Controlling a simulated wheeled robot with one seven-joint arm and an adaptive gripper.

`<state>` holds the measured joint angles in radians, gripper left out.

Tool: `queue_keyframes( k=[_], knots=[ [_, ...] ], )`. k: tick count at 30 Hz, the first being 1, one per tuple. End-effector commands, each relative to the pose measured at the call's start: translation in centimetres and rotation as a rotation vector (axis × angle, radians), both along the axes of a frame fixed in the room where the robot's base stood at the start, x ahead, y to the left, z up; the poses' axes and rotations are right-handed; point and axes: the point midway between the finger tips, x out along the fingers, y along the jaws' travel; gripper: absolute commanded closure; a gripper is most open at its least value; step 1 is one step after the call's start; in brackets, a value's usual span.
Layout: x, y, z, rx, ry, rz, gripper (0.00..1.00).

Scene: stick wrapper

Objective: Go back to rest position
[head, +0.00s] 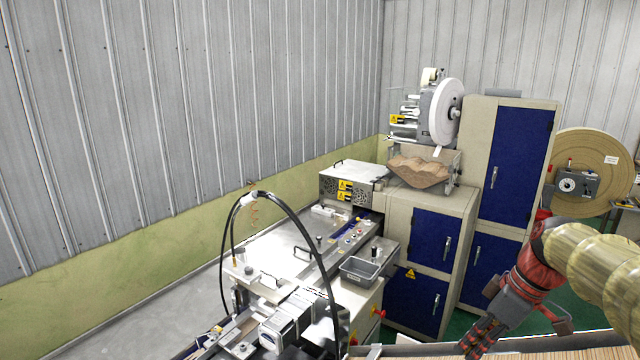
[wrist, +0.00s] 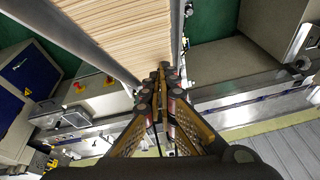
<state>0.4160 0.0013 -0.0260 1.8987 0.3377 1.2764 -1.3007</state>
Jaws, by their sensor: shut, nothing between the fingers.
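My gripper (head: 478,342) is at the lower right of the head view, on the end of my red and tan arm, pointing down and to the left. In the wrist view my gripper (wrist: 162,72) has its two fingers together, with nothing seen between them. A stack of pale wooden sticks (wrist: 122,32) lies between metal rails just beyond and to the left of the fingertips in that view. I cannot tell whether the fingertips touch the rail. The sticks also show at the bottom edge of the head view (head: 540,354).
A wrapping machine (head: 300,260) with a grey tray (head: 360,270) and a black hose stands in the middle. Blue-doored cabinets (head: 425,235), a white reel (head: 447,112) and a large tan reel (head: 590,170) stand behind. The ribbed wall is at the left.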

Motion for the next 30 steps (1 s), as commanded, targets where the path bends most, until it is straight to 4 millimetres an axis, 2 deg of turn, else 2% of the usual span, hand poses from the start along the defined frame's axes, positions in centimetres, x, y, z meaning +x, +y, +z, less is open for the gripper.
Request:
queue_keyframes(
  k=[5,9,18,24,30],
  knots=[
    [-3.3,3.1,-2.5,-0.055,-0.004,-0.132,1.00],
    [-6.8,5.6,-5.4,-0.095,-0.027,-0.285,1.00],
    [-13.9,9.1,-12.5,-0.098,-0.137,-0.605,1.00],
    [-16.7,10.0,-16.1,-0.052,-0.201,-0.753,1.00],
    [-17.6,10.2,-17.1,-0.028,-0.221,-0.807,1.00]
  ],
)
